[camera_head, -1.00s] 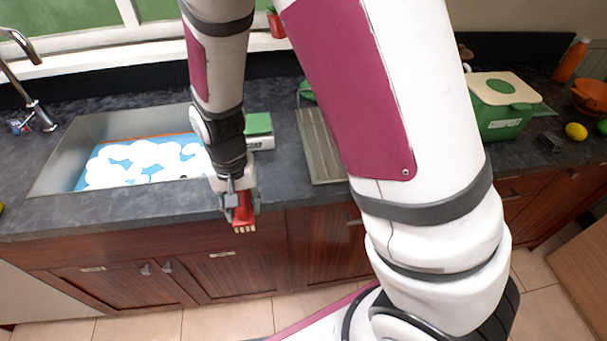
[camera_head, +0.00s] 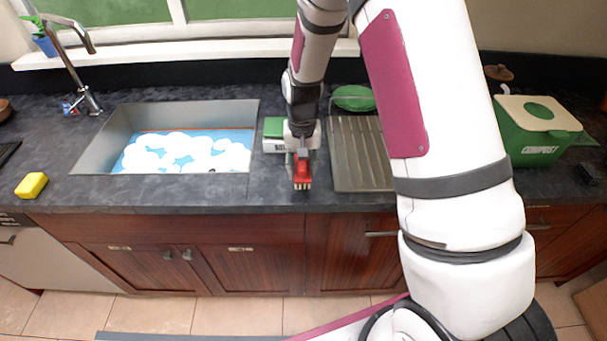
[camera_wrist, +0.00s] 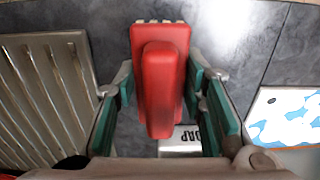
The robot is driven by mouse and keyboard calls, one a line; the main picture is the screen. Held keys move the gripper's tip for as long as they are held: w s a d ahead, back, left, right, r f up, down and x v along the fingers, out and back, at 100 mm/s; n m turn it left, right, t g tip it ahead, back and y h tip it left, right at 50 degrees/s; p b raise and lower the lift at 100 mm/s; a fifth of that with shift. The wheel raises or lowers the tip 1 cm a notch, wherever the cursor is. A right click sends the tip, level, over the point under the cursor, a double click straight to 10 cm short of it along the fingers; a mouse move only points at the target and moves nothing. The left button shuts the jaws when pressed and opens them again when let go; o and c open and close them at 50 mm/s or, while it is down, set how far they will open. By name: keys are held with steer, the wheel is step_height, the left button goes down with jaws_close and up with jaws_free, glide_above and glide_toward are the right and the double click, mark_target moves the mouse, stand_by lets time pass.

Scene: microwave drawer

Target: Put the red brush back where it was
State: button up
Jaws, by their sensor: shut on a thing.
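The red brush (camera_head: 302,170) has a red body and pale bristles. My gripper (camera_head: 301,152) is shut on it and holds it near the front edge of the dark counter, between the sink and the ribbed drainer, with the bristles facing the front. In the wrist view the red brush (camera_wrist: 160,80) sits between the two green-padded fingers of my gripper (camera_wrist: 162,88). Whether it touches the counter cannot be told. Behind it is a green and white soap box (camera_head: 273,133), partly hidden by my gripper; its lettered side (camera_wrist: 183,140) shows in the wrist view.
The sink (camera_head: 100,150) with blue and white contents lies to the left, below a tap (camera_head: 75,65). The ribbed drainer (camera_head: 360,150) is to the right. A yellow sponge (camera_head: 31,185) lies far left and a green compost bin (camera_head: 535,140) stands far right.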

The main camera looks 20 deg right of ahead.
steer(key=shift+w+d+f+p, duration=0.1)
steer(key=shift+f+p, duration=0.15)
steer(key=shift+f, duration=0.65)
steer(key=shift+w+d+f+p, duration=0.1)
steer(key=shift+f+p, duration=0.15)
steer(key=shift+f, duration=0.65)
steer(key=shift+f, duration=0.15)
steer(key=o, duration=1)
